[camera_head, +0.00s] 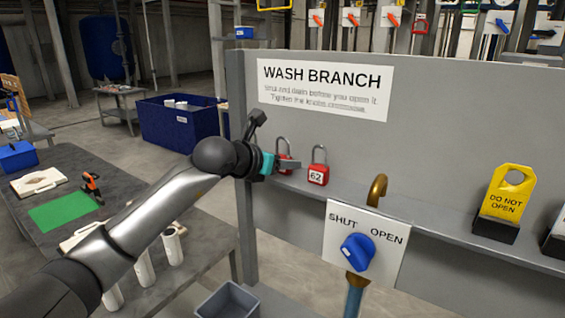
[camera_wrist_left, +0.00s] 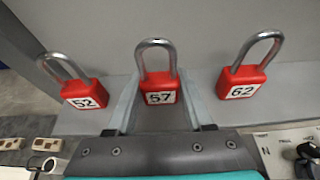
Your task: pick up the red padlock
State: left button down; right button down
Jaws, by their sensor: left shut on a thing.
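My left gripper (camera_head: 284,165) reaches in from the left to the grey shelf. In the left wrist view its two fingers (camera_wrist_left: 162,92) are shut on the red padlock 57 (camera_wrist_left: 160,84), one at each side of its body, with the steel shackle up. That padlock also shows in the head view (camera_head: 284,157), partly hidden by the gripper. Red padlock 62 (camera_head: 318,174) stands just right of it, and also shows in the wrist view (camera_wrist_left: 244,84). Red padlock 52 (camera_wrist_left: 82,92) is on the other side. I cannot tell whether padlock 57 touches the shelf.
The grey shelf (camera_head: 420,215) runs along the panel with the WASH BRANCH sign (camera_head: 322,95). Right of the padlocks are a bent copper pipe (camera_head: 377,190), a blue valve knob (camera_head: 357,252) and a yellow DO NOT OPEN tag (camera_head: 507,192). A grey bin (camera_head: 228,303) is below.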

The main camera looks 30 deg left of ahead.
pick_arm(q)
jog(key=shift+r, duration=0.15)
jog(key=shift+r, duration=0.6)
notch_tip(320, 180, up, 30)
jog(key=p, duration=0.3)
jog(key=shift+f, duration=0.15)
dwell(0.3)
jog(key=shift+f, duration=0.1)
